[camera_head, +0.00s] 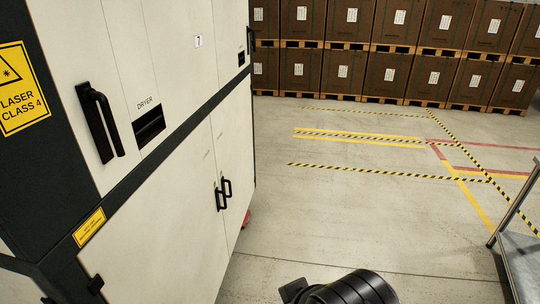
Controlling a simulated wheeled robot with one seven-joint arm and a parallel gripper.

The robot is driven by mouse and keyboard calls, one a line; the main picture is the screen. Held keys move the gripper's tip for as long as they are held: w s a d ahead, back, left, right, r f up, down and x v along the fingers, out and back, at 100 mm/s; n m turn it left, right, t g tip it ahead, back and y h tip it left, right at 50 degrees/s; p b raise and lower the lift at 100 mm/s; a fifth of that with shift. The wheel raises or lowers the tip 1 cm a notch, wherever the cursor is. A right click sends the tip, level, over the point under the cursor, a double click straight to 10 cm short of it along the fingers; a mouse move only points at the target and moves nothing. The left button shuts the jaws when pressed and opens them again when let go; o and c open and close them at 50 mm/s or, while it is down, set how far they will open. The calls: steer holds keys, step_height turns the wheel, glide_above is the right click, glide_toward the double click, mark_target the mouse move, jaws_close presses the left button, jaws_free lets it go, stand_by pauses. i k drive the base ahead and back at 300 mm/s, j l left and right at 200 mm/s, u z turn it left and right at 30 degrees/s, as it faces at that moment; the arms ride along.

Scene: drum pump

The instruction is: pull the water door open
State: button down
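A tall white and dark grey cabinet (150,215) fills the left side. Its lower part has two adjoining white doors, the nearer one (165,220) and the farther one (232,150). They look shut. Two black bar handles, the near one (219,199) and the far one (228,188), sit side by side at their seam. The small print on these doors is too faint to read, so I cannot tell which is the water door. A black ribbed part of my arm (350,288) shows at the bottom edge, apart from the doors. My gripper's fingers are not visible.
The cabinet's upper part has a large black handle (102,120) and a dark recess (149,125) under the word DRYER. A metal table or cart (522,262) stands at lower right. Stacked brown boxes (350,75) line the back. The taped floor (350,220) between is clear.

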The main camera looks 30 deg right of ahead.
mark_target(231, 120)
steer(key=i+l+z, duration=0.15)
steer(key=l, duration=0.3)
steer(key=i+l+z, duration=0.1)
steer(key=i+l, duration=0.15)
steer(key=l, duration=0.15)
steer(key=i+u, duration=0.5)
steer(key=i+l+u, duration=0.25)
steer(key=i+u, duration=0.2)
steer(key=i+l+u, duration=0.5)
steer(key=j, duration=0.1)
